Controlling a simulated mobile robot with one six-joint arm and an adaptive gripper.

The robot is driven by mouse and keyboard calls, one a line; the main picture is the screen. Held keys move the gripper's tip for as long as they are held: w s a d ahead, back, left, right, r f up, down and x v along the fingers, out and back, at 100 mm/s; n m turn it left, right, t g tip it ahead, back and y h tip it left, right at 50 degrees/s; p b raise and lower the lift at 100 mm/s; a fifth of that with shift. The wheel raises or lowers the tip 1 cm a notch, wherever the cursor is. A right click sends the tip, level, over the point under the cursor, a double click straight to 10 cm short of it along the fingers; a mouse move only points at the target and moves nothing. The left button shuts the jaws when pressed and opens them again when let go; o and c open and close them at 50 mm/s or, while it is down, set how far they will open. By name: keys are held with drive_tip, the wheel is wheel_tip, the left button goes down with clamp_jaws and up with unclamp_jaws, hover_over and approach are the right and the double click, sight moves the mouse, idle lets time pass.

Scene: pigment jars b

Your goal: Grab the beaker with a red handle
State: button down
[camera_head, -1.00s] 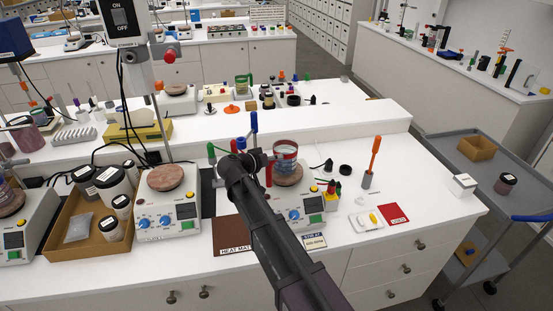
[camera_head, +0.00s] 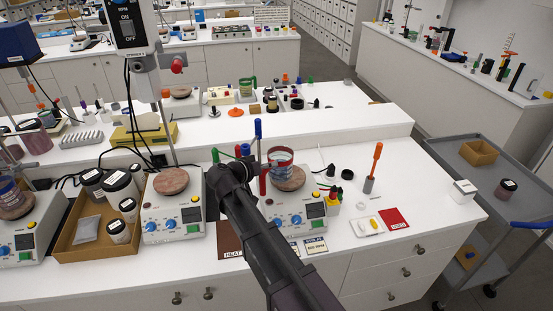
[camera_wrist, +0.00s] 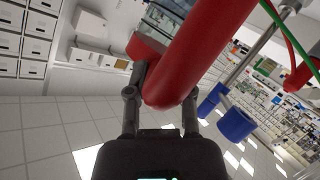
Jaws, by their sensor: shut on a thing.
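The beaker (camera_head: 281,157) is clear glass with red bands and stands upright at the right stirring hot plate (camera_head: 318,209), over its brown round top (camera_head: 291,178). I cannot tell whether it touches the top. Its red handle (camera_head: 262,181) is on the left side, facing my gripper (camera_head: 245,166). In the wrist view the thick red handle (camera_wrist: 205,45) lies between my gripper's fingers (camera_wrist: 160,108), which are shut on it.
A stand with blue and green clamp parts (camera_head: 258,130) is close behind my gripper; its blue knobs (camera_wrist: 234,124) show in the wrist view. An orange-handled tool (camera_head: 376,160) stands to the right. A cardboard tray of jars (camera_head: 70,246) is at left.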

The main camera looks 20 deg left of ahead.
drive_tip(key=s+a+r, duration=0.1)
drive_tip(key=s+a, duration=0.1)
drive_tip(key=s, duration=0.8)
drive_tip(key=shift+p, duration=0.4)
